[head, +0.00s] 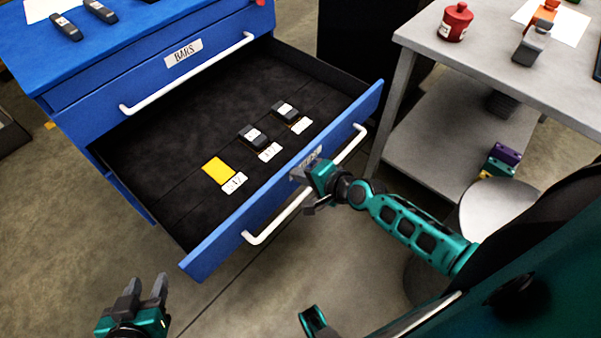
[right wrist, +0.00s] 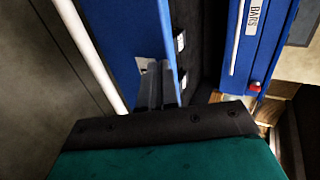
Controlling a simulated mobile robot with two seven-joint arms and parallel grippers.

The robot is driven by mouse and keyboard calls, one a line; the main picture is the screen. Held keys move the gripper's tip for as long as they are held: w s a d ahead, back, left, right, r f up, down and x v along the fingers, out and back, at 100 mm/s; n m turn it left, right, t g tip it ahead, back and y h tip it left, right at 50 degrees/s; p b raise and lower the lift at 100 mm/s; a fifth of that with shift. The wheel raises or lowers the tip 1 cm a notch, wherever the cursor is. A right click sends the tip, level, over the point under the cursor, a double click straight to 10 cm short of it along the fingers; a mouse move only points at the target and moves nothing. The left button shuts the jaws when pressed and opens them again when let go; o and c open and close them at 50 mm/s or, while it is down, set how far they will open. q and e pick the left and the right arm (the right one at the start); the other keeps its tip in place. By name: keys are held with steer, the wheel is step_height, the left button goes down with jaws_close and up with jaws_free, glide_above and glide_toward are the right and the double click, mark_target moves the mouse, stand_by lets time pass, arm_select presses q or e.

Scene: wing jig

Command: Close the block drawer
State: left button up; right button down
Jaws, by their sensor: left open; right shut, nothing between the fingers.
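The block drawer (head: 160,165) is pulled far out of the blue cabinet, below the drawer labelled BARS. Its blue front (head: 212,259) carries a long white handle (head: 265,234); the front and handle also show in the right wrist view (right wrist: 142,40). Inside lie a yellow piece (head: 218,170) and two dark blocks (head: 254,137), each by a white label. My right gripper (head: 300,176) is shut and empty at the middle of the drawer front, over its label; whether it touches is unclear. My left gripper (head: 146,286) is open and empty at lower left, apart from the drawer.
The BARS drawer (head: 183,50) above is shut. Dark bars (head: 66,28) lie on the blue cabinet top. A grey table (head: 480,55) at right holds a red canister (head: 455,22) and has a lower shelf.

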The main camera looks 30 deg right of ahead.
arm_select(q)
steer(key=shift+f, duration=0.15)
arm_select(e)
steer(key=shift+w+a, duration=0.1)
steer(key=shift+w, duration=0.15)
